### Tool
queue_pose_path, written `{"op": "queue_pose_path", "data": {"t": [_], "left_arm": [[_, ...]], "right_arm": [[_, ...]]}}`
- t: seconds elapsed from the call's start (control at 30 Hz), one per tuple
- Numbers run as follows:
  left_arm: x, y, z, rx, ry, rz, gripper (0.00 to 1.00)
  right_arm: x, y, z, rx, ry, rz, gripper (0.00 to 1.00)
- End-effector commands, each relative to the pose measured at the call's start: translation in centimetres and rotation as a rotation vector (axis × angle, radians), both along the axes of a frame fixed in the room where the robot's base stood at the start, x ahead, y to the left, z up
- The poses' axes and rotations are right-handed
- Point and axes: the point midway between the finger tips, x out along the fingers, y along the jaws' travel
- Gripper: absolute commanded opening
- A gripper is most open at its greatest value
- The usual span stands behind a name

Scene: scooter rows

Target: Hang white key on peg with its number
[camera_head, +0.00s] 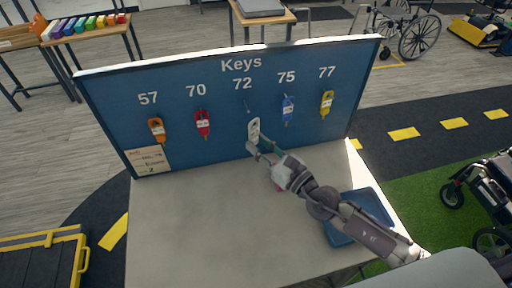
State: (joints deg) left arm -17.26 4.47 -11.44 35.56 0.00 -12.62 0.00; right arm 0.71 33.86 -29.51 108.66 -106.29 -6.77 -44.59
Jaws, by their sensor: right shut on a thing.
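The blue key board (215,145) stands upright at the back of the table and reads "Keys", with numbers 57, 70, 72, 75 and 77. My right gripper (257,145) is shut on the white key tag (254,130), held upright in front of the board below number 72. The 72 peg (247,106) shows just above the tag; I cannot tell whether the tag touches it. An orange key (157,129) hangs under 57, a red key (203,123) under 70, a blue key (288,110) under 75 and a yellow key (327,103) under 77. My left gripper is out of view.
A blue tray (342,236) lies on the right of the grey table (190,230), partly behind my right arm. A paper note (150,161) is on the board's lower left. The table's left and middle are clear.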

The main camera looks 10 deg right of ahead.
Motion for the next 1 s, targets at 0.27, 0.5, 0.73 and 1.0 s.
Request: {"op": "queue_pose_path", "data": {"t": [0.27, 0.5, 0.73, 1.0], "left_arm": [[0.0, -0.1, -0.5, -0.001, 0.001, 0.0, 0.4], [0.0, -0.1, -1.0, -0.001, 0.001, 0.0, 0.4], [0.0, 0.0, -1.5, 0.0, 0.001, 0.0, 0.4], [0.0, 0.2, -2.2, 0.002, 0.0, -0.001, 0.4]], "right_arm": [[1.7, 0.0, -0.2, 0.0, -0.001, 0.001, 0.09], [3.2, 0.1, -0.4, -0.001, -0.001, 0.002, 0.09], [4.5, 0.1, -0.5, 0.0, -0.001, 0.001, 0.09], [6.2, 0.1, -0.6, 0.0, -0.001, 0.002, 0.06]]}}
